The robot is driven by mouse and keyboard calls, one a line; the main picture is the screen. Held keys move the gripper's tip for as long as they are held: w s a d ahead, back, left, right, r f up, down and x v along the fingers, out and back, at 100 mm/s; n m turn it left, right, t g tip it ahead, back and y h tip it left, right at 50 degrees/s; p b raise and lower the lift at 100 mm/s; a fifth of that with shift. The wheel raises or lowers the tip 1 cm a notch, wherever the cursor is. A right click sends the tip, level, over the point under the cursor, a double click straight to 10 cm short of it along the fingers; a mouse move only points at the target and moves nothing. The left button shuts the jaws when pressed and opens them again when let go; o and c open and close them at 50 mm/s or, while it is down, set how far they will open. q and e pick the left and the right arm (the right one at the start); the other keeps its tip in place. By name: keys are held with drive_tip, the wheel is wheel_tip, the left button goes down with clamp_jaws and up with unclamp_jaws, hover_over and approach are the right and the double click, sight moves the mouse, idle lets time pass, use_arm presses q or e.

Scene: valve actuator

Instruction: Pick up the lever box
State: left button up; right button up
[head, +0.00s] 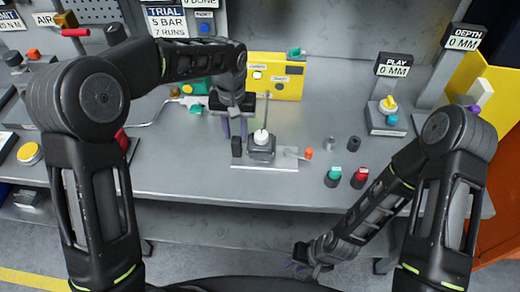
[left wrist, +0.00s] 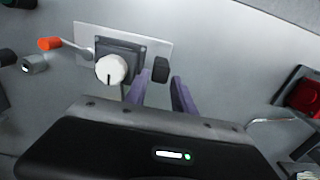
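A dark grey box with a white knob (head: 262,145), which I take for the lever box, sits on a white plate (head: 262,167) on the bench. An arm with an orange tip (head: 309,153) extends to its right. In the left wrist view the box (left wrist: 120,52) and the orange tip (left wrist: 50,44) are at upper left. My left gripper (head: 235,128) is open and empty just left of the box, fingers pointing down. A small black block (left wrist: 161,69) lies just beyond its fingertips (left wrist: 160,84). My right gripper (head: 296,264) hangs low in front of the bench; its opening is unclear.
A yellow panel (head: 290,80) stands behind the box. Green (head: 333,176) and red (head: 360,177) capped cylinders stand to the right, near the bench front (head: 190,180). A gauge labelled PLAY (head: 386,118) is farther right. A bent metal rod (head: 160,118) lies to the left.

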sight(236, 139)
use_arm(q)
wheel_tip(236, 139, down, 5)
drive_tip(key=shift+f, duration=0.1)
idle(0.3)
drive_tip(key=shift+c, duration=0.3)
clamp_jaws()
idle(0.3)
idle(1.1)
